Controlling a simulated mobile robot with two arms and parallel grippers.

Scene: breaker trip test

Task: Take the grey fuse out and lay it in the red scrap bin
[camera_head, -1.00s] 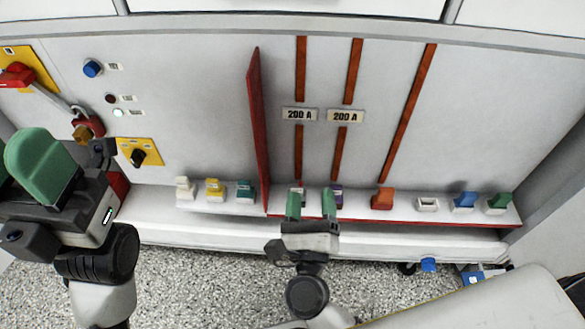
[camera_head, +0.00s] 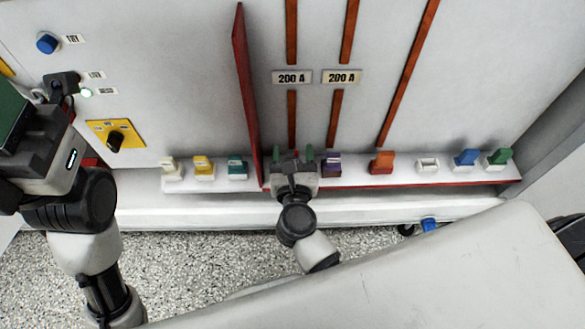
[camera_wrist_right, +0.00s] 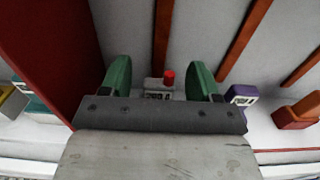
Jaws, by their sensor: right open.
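My right gripper (camera_head: 294,152) is open at the shelf, just right of the red upright panel. In the right wrist view its two green fingers (camera_wrist_right: 160,75) stand apart, one on each side of a small grey piece with a label, which looks like the grey fuse (camera_wrist_right: 157,94). A small red cap (camera_wrist_right: 169,78) shows at that piece. The gripper's palm hides its lower part, and in the head view the gripper covers it. My left gripper (camera_head: 12,110) is cut off at the left edge; its jaws cannot be judged. I cannot identify the red scrap bin.
A purple fuse (camera_head: 331,164) sits close right of my right gripper, and an orange one (camera_head: 381,162) further right. The red panel (camera_head: 247,95) stands close on the left, with a teal fuse (camera_head: 237,167) beyond. A red patch (camera_head: 90,162) shows beside my left arm.

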